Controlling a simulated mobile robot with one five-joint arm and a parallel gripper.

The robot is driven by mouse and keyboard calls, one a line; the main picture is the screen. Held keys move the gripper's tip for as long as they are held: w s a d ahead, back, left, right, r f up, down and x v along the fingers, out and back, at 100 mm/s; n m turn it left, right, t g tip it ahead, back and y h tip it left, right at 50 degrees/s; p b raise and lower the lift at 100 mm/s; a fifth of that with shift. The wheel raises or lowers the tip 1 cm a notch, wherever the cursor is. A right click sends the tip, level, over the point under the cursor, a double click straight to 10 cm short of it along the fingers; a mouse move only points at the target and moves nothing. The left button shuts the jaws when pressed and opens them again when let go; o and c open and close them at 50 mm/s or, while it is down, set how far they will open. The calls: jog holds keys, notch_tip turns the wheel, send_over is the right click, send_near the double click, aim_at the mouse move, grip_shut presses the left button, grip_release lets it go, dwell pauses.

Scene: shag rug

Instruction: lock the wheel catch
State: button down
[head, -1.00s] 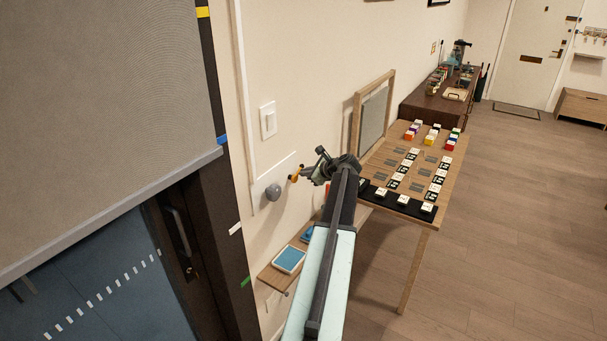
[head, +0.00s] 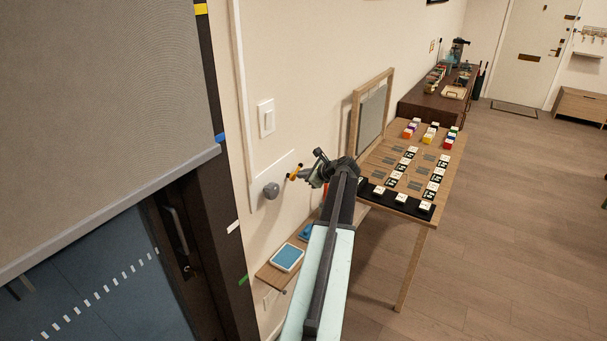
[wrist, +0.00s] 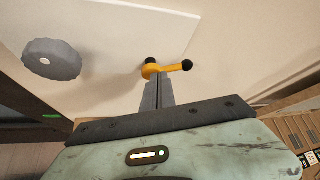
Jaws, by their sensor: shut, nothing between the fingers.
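The wheel is a grey ridged knob (head: 271,190) on a pale wall plate; it shows at the upper left of the wrist view (wrist: 50,60). The catch is a small orange lever (head: 295,173) to its right on the same plate. In the wrist view the orange lever (wrist: 168,69) points right, with a black ball at its right end and a dark piece at its left end. My gripper (head: 307,174) is shut and empty. In the wrist view its fingertips (wrist: 156,82) are right at the lever, overlapping its lower edge; I cannot tell if they touch.
A light switch (head: 266,118) is on the wall above. A small wooden shelf with a blue-topped item (head: 287,258) is below. A wooden table (head: 420,215) with several blocks stands to the right. A dark door frame and grey blind (head: 100,110) are at left.

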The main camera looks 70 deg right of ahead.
jog(key=p+v, duration=0.5)
jog(key=v, duration=0.7)
jog(key=shift+s, duration=0.35)
jog(key=shift+d, duration=0.2)
